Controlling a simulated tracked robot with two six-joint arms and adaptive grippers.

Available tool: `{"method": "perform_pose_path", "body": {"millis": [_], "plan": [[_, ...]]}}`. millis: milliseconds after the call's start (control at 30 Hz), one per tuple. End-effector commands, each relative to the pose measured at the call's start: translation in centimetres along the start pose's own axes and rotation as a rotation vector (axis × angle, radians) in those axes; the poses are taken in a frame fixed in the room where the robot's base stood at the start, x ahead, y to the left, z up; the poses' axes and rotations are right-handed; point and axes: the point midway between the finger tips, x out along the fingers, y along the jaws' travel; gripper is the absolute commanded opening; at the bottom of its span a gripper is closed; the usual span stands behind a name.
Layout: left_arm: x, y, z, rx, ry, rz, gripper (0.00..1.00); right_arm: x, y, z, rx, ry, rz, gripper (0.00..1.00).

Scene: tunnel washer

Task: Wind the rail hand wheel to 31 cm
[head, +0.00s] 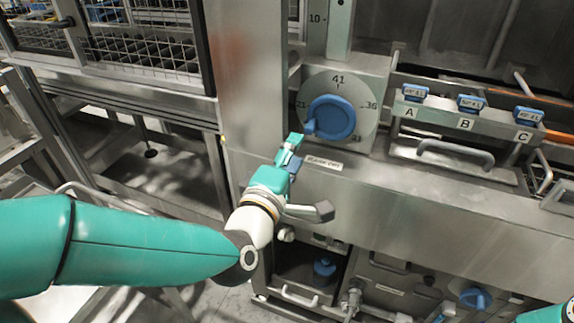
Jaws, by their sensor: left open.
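The blue rail hand wheel (331,118) sits on a round pale dial (366,88) on the steel front panel. Its small blue knob (310,127) is at the wheel's lower left. Dial numbers 41 at top, 36 at right, 31 at lower right and 21 at left show. My left gripper (292,151) is open just below and left of the knob, partly in front of the panel; I cannot tell if it touches the wheel. My right arm shows only at the bottom right corner, its gripper out of frame.
An upright scale (317,20) marked 10 stands above the dial. Right of the wheel are blue-tagged stations A, B and C (466,123) and a grey bar handle (455,153). A label plate (323,164) sits below the dial. Wire racks (140,50) stand at upper left.

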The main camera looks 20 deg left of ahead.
Motion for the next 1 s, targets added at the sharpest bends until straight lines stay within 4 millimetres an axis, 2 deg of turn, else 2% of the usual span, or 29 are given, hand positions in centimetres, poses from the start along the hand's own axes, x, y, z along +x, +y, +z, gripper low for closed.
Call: {"method": "perform_pose_path", "body": {"millis": [800,1000], "plan": [[5.9,0.0,0.0,0.005,-0.001,-0.006,0.46,-1.8,-0.7,0.0,0.000,0.000,0.000,0.40],[7.5,-0.3,0.0,0.004,-0.001,-0.004,0.46,-0.9,-0.3,0.0,0.000,0.000,0.000,0.40]]}}
